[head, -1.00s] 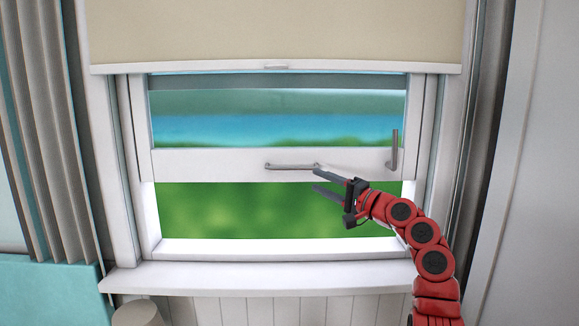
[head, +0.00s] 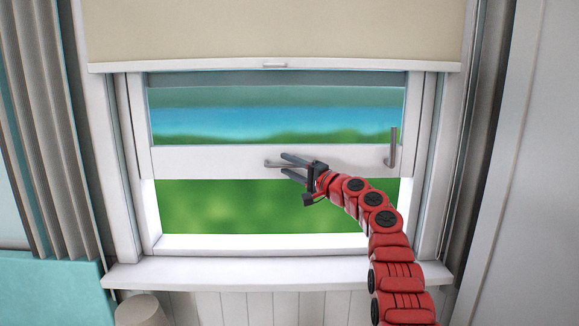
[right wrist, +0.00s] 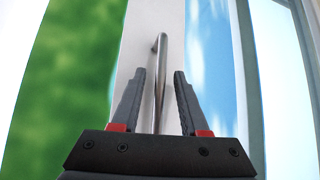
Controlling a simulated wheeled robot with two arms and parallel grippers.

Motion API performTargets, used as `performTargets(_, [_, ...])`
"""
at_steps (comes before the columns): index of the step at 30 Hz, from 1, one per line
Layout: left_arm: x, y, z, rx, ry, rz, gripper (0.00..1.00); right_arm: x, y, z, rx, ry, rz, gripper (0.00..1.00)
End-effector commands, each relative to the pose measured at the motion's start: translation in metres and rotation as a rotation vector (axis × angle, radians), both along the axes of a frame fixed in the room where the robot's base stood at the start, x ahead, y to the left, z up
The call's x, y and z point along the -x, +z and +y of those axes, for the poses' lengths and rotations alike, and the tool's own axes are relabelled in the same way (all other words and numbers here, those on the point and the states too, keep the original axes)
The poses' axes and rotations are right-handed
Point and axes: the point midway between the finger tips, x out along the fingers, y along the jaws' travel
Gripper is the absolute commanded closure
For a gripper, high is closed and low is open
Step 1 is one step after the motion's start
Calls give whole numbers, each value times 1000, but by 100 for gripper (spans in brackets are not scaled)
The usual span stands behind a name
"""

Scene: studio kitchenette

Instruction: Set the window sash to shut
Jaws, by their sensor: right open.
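The white window sash (head: 210,163) is raised, with an open gap showing green between its bottom rail and the sill. A horizontal metal bar handle (head: 272,164) is on the rail; much of it is hidden by my gripper. My right gripper (head: 284,164) is open at the handle, one finger above the bar and one below. In the right wrist view the bar (right wrist: 161,60) runs between the two spread fingers (right wrist: 159,73), with space on both sides. My left gripper is not in view.
An upright metal handle (head: 392,148) stands at the rail's right end. A beige blind (head: 270,35) hangs above the sash. The white sill (head: 230,274) is clear. A grey curtain (head: 40,130) hangs at the left. A rounded beige object (head: 141,310) stands below the sill.

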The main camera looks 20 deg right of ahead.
Motion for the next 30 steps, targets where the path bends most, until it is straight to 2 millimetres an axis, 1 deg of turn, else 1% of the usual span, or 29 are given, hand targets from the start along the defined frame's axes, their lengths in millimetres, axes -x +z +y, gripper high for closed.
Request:
performTargets(4, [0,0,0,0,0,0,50,0,0,0,0,0,0,56])
performTargets(5, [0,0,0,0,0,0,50,0,0,0,0,0,0,58])
performTargets(6, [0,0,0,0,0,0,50,0,0,0,-1,0,0,65])
performTargets(12, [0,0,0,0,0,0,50,0,0,0,-1,0,0,100])
performTargets(30, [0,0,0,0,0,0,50,0,0,0,-1,0,0,100])
